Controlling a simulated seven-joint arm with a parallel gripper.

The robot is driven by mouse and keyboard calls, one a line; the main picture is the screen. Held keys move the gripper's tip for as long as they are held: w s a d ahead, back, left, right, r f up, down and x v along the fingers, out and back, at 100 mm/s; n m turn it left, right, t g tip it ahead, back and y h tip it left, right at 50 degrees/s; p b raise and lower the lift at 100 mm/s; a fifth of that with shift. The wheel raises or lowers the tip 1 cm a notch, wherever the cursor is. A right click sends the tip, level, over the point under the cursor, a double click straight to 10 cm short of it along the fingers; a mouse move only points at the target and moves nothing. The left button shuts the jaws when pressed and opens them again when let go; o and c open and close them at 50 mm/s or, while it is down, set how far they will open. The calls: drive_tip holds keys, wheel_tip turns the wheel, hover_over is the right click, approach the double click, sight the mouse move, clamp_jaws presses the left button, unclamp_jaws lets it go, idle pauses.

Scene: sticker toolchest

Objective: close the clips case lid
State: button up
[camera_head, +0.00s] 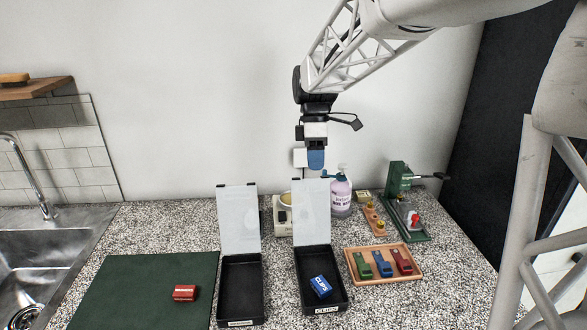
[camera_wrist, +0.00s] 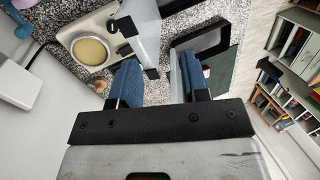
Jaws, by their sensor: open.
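The clips case (camera_head: 322,292) is a black open box with a "CLIPS" label on its front, right of a similar case. Its translucent lid (camera_head: 312,212) stands upright at the back, open. A blue box marked CLIPS (camera_head: 320,286) lies tilted inside. My gripper (camera_head: 316,160) points down just above the lid's top edge in the head view; I cannot tell its depth from the lid. In the wrist view, the blue fingers (camera_wrist: 158,80) are apart with nothing held between them. A translucent panel (camera_wrist: 143,30) shows beyond them, probably this lid.
A second black case (camera_head: 240,290) with its lid up stands at left, by a green mat (camera_head: 140,285) holding a red object (camera_head: 185,293). A tray of staplers (camera_head: 384,264) is at right. A bottle (camera_head: 341,195) and cream device (camera_head: 283,216) stand behind.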

sight(310, 179)
drive_tip(key=shift+w+a+f+n+g, duration=0.15)
drive_tip(key=shift+w+a+f+n, duration=0.2)
drive_tip(key=shift+w, duration=0.45)
drive_tip(key=shift+w+a+f+n+g, duration=0.15)
drive_tip(key=shift+w+n, duration=0.3)
drive_tip(key=shift+w, duration=0.3)
drive_tip(key=shift+x, duration=3.9)
drive_tip(key=shift+d, duration=0.1)
clamp_jaws()
